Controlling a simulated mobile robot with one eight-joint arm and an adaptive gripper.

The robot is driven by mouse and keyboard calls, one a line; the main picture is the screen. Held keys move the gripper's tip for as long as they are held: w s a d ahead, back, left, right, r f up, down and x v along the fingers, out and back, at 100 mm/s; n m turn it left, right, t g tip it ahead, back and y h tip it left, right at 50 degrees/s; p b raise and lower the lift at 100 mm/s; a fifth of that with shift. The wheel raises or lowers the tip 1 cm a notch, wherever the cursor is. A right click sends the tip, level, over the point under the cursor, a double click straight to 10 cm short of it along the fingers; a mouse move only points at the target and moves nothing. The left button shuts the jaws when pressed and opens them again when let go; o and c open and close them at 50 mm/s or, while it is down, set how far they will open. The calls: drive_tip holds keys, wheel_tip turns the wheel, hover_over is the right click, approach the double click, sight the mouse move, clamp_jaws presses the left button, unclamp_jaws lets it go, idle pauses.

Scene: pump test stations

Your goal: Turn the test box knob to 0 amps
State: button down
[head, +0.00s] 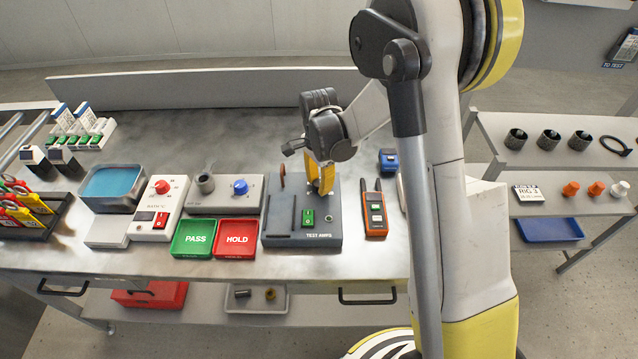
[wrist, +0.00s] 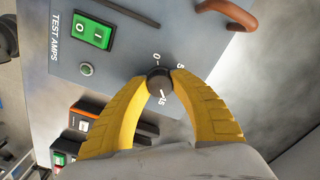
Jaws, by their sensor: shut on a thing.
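The test box is a grey box marked TEST AMPS (head: 283,238) on the bench in the head view, and its face (wrist: 125,52) fills the upper left of the wrist view. Its small black knob (wrist: 159,80) has 0, 5 and 15 printed around it; a finger covers part of the scale. I cannot tell for sure which mark the knob points to. My gripper (wrist: 158,84) has its yellow fingers shut on the knob, one on each side. In the head view my gripper (head: 320,182) points down at the box and hides the knob.
The box carries a green rocker switch (wrist: 92,32) and a brown-orange lever (wrist: 228,12) near the fingers. An orange-and-black handheld meter (head: 375,212) stands right of the box. Green PASS (head: 194,251) and red HOLD (head: 237,251) trays lie to its left.

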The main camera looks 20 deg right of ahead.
drive_tip(key=n, duration=0.4)
drive_tip(key=shift+n+b, duration=0.3)
drive_tip(key=n, duration=0.4)
drive_tip(key=shift+n, duration=0.3)
drive_tip(key=n, duration=0.4)
drive_tip(key=shift+n+b, duration=0.3)
drive_tip(key=shift+b, duration=0.1)
drive_tip(key=n, duration=1.2)
drive_tip(key=shift+n+b, duration=0.3)
drive_tip(key=n, duration=0.3)
drive_tip(key=shift+n, duration=2.1)
